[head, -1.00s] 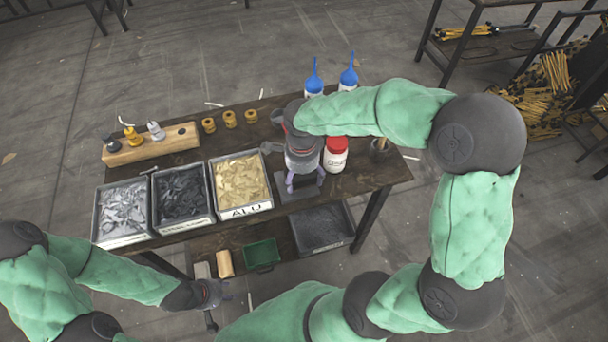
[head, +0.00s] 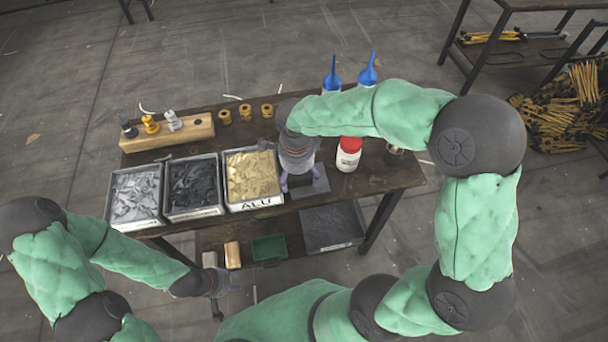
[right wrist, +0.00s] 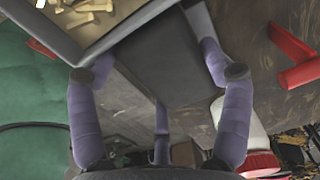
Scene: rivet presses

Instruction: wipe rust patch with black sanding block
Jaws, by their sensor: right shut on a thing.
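My right gripper (head: 300,182) points down over the front right part of the workbench, beside the tray labelled ALU. It is shut on a dark rectangular block, the black sanding block (right wrist: 165,60), which lies between its purple fingers in the right wrist view. In the head view a dark grey flat shape (head: 316,184) shows at the fingertips, at the bench surface; whether it touches the bench is unclear. I cannot make out a rust patch; the arm and block may hide it. My left gripper (head: 222,284) is low, in front of the bench, its fingers too small to read.
Trays of grey (head: 135,196), black (head: 192,186) and gold pieces (head: 251,175) stand left of my right gripper. A red-capped bottle (head: 348,155) is close on its right. Blue-tipped bottles (head: 332,80) stand behind. A wooden block (head: 190,136) is at back left.

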